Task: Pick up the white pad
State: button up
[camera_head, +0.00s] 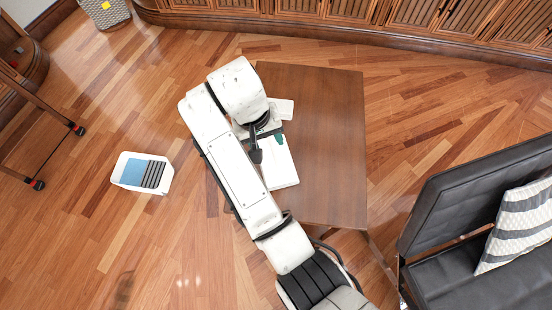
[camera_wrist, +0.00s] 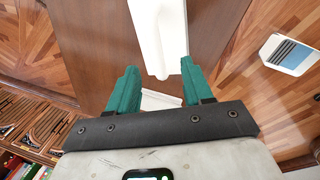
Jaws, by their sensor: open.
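A flat white pad (camera_head: 284,105) lies on the brown table, partly hidden by my arm. In the wrist view a flat white piece, seemingly this pad (camera_wrist: 160,100), shows low between my fingers. A larger, thicker white slab (camera_head: 281,166) lies on the table nearer the front. It also shows in the wrist view (camera_wrist: 157,35), its rounded end just past my fingertips. I cannot tell for sure which of the two the task means. My gripper (camera_wrist: 159,70) has teal fingers spread apart with nothing held. In the head view it hangs over the table (camera_head: 272,137), mostly hidden by my wrist.
The wooden table (camera_head: 335,150) is bare on its right side. A dark sofa (camera_head: 450,205) with a striped cushion (camera_head: 518,225) is at right. Cabinets (camera_head: 400,15) line the back.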

aim_at(275, 150)
jog(key=f, duration=0.3)
jog(key=shift+w+d+f, duration=0.15)
jog(key=shift+d+f, duration=0.05)
jog(key=shift+d, duration=0.15)
jog(key=f, duration=0.2)
jog(key=w+d+f, duration=0.1)
jog(key=f, duration=0.1)
jog(key=shift+w+d+f+p, duration=0.1)
jog(key=shift+p, duration=0.2)
jog(key=shift+d+f, duration=0.1)
jog(key=shift+f, duration=0.5)
jog(key=shift+c, duration=0.4)
grip_shut()
